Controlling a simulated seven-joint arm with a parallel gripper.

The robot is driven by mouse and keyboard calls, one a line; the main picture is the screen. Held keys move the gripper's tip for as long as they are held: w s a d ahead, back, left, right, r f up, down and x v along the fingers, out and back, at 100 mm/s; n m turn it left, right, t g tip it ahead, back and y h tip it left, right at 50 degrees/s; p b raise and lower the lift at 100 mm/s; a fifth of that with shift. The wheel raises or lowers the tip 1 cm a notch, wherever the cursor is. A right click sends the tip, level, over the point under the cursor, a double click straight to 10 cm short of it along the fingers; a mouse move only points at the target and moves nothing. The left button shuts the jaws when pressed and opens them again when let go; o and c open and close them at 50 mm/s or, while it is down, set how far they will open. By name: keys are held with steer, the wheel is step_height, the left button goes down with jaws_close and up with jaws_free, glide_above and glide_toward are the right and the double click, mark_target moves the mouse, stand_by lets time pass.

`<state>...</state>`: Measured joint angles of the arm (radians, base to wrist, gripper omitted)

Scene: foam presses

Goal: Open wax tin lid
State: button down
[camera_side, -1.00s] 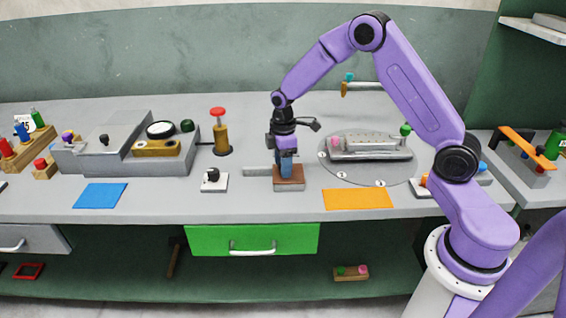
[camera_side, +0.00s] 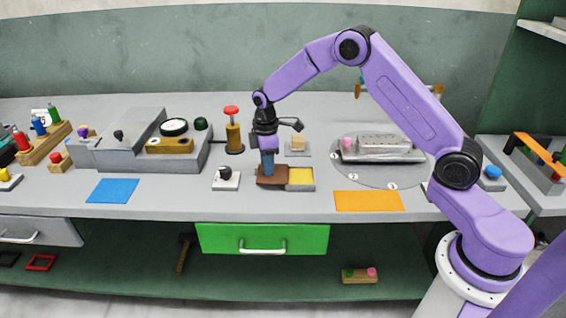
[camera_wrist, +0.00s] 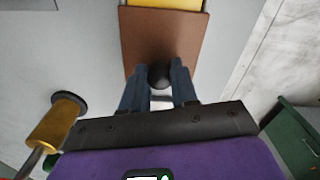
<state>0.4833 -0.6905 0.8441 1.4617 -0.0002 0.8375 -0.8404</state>
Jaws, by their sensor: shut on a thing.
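The wax tin (camera_side: 302,187) is a low grey box near the bench's front edge. Its brown lid (camera_side: 273,184) is slid to the left, and yellow wax (camera_side: 301,176) shows in the right part of the tin. My gripper (camera_side: 268,172) points down over the lid. In the wrist view, my gripper's blue fingers (camera_wrist: 160,78) are shut on the lid's dark round knob (camera_wrist: 160,72). The brown lid (camera_wrist: 155,35) fills the middle there, with a strip of yellow wax (camera_wrist: 165,3) at the top edge.
A white block with a black knob (camera_side: 226,178) stands close left of the lid. A brass post with a red cap (camera_side: 233,138) is behind it. A cream block (camera_side: 297,144) stands behind the tin. A round plate (camera_side: 345,174) with a grey press lies to the right.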

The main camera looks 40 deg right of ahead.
steer(key=shift+w+a, duration=0.35)
steer(key=c, duration=0.9)
jaws_free()
steer(key=shift+o, duration=0.2)
steer(key=shift+r, duration=0.1)
step_height(320, 180, up, 17)
steer(key=shift+r, duration=0.15)
